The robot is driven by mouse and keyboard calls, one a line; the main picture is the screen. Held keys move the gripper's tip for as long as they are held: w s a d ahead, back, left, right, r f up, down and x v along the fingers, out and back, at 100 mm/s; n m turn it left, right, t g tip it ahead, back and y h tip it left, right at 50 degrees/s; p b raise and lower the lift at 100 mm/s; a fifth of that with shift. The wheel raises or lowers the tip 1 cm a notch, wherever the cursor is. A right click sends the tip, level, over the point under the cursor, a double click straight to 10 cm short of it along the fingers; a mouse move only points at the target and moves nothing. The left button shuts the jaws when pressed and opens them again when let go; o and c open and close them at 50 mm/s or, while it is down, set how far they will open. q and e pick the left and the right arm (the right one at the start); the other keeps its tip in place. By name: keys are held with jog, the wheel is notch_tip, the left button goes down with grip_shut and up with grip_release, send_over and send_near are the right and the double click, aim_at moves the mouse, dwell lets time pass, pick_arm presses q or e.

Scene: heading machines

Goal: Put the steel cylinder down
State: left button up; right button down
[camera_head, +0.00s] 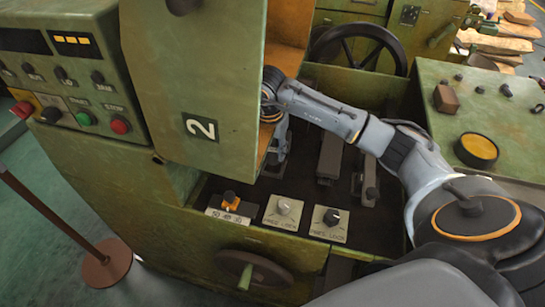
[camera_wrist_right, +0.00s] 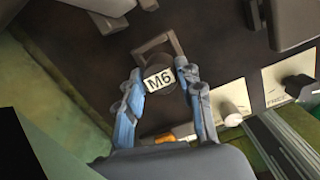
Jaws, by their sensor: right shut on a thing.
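The steel cylinder (camera_wrist_right: 159,80) shows in the right wrist view as a dark round piece with a white M6 label and a loop-like bar at its far side. My right gripper (camera_wrist_right: 160,84) has its two blue-grey fingers on either side of it and is shut on it. In the head view my right gripper (camera_head: 277,150) is partly hidden by the green panel marked 2, and I cannot make out the cylinder there. I cannot tell whether the cylinder touches the dark surface (camera_wrist_right: 90,60) under it. My left gripper is not in view.
The green panel marked 2 (camera_head: 200,127) stands close left of my right gripper. An orange knob (camera_head: 230,200) and two labelled knobs (camera_head: 284,207) line the front edge. Dark metal blocks (camera_head: 330,158) stand to the right. A black handwheel (camera_head: 358,45) is behind.

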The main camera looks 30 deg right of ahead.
aim_at(273, 158)
jog(key=shift+f, duration=1.7)
jog(key=shift+f, duration=0.1)
jog(key=c, duration=0.9)
grip_release()
jog(key=shift+o, duration=0.2)
jog(key=r, duration=0.4)
jog(key=a+r, duration=0.1)
jog(key=r, duration=0.3)
jog(key=r+b, duration=0.1)
jog(key=r, duration=0.3)
jog(key=shift+s+a, duration=0.2)
jog(key=shift+s, duration=0.15)
